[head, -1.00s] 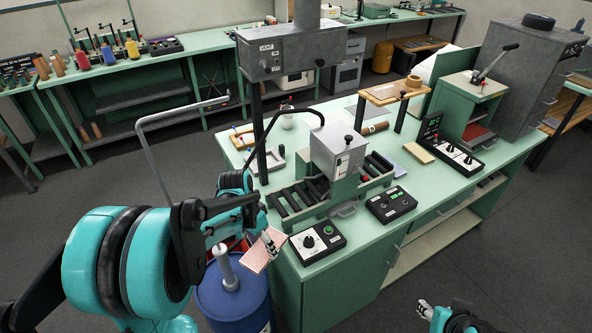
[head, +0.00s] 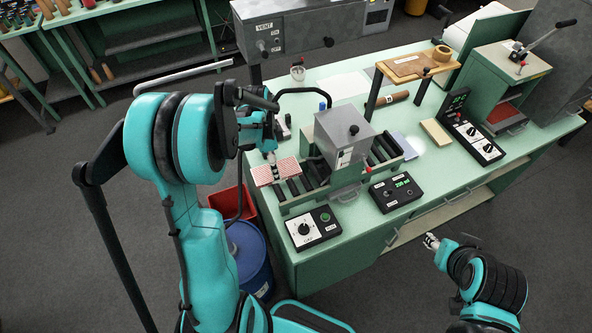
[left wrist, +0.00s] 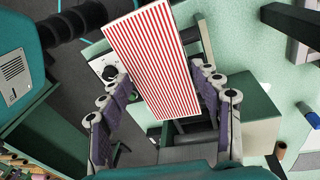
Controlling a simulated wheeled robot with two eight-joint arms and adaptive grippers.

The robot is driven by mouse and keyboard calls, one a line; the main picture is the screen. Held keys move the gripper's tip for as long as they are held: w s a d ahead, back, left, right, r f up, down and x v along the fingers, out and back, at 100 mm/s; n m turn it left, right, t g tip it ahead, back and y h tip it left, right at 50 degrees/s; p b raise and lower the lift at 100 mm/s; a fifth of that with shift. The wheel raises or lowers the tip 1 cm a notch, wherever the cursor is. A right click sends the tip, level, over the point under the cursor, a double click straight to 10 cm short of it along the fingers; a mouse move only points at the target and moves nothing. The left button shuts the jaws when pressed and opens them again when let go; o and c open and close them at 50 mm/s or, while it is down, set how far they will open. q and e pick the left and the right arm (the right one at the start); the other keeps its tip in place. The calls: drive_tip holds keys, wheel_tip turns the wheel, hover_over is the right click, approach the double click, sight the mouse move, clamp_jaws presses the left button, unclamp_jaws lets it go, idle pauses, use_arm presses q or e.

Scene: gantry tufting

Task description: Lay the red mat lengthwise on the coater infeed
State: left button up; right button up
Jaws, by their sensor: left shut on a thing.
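The red mat (head: 287,168), striped red and white, is in my left gripper (head: 271,160) at the left end of the coater's infeed rollers (head: 318,172). I cannot tell whether the mat touches the rollers. In the left wrist view the mat (left wrist: 155,60) lies between the two fingers of my left gripper (left wrist: 160,85), its long side running away from the palm. The coater (head: 340,130) is a grey box with a black knob, over the roller bed. My right gripper (head: 431,241) is empty, off the table's front edge; its opening is too small to judge.
A black bent tube arches behind the infeed. A blue drum (head: 248,255) and a red bin (head: 232,203) stand on the floor left of the table.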

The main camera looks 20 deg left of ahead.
sight(294, 162)
use_arm(q)
drive_tip(key=w+d, duration=0.4)
drive_tip(key=shift+w+d, duration=0.1)
drive_tip(key=shift+w, duration=0.15)
drive_tip(key=f, duration=0.2)
drive_tip(key=shift+w+d+f, duration=0.2)
drive_tip(key=shift+w+f, duration=0.1)
drive_tip(key=shift+f, duration=0.1)
drive_tip(key=shift+s+f, duration=0.1)
drive_tip(key=shift+f, duration=0.4)
wheel_tip(294, 162, down, 2)
drive_tip(key=shift+f+b, duration=0.25)
drive_tip(key=shift+b, duration=0.05)
drive_tip(key=shift+w+d+f, duration=0.1)
drive_tip(key=shift+w+f, duration=0.1)
drive_tip(key=shift+f, duration=0.2)
